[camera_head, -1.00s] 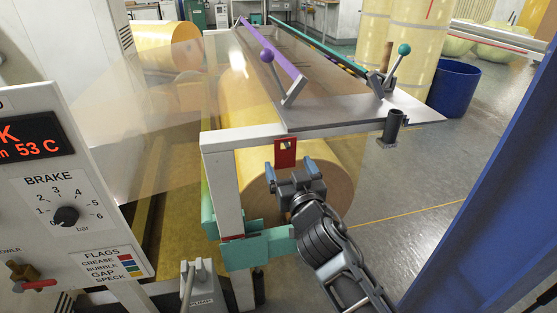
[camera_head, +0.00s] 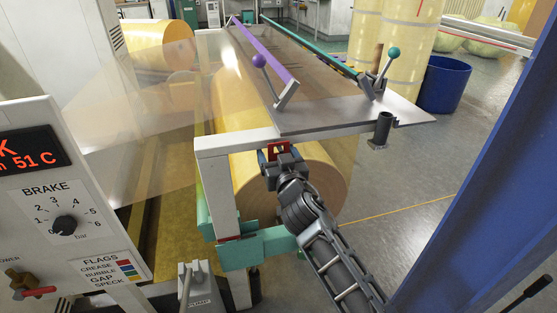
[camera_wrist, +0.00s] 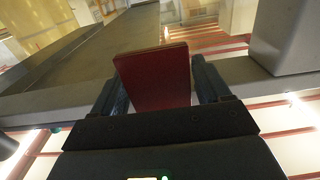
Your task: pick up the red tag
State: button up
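The red tag (camera_head: 279,150) hangs at the front face of the pale frame's crossbar, below the grey plate. My gripper (camera_head: 280,156) is at the tag, with one finger on each side of its lower part. In the wrist view the tag (camera_wrist: 156,78) stands between my two blue-grey fingers (camera_wrist: 160,90), a little tilted. The fingers are spread about as wide as the tag. Its edges lie very close to them, and I cannot tell whether they touch. The tag's lower end is hidden by my gripper body in the wrist view.
The pale crossbar (camera_head: 235,142) and grey plate (camera_head: 350,117) are just above my gripper. A large yellow roll (camera_head: 322,180) is behind it. Teal brackets (camera_head: 265,245) are below. A dark cup-like post (camera_head: 382,128) stands to the right. Open floor lies further right.

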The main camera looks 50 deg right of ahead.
jog(key=c, duration=0.8)
jog(key=shift+o, duration=0.2)
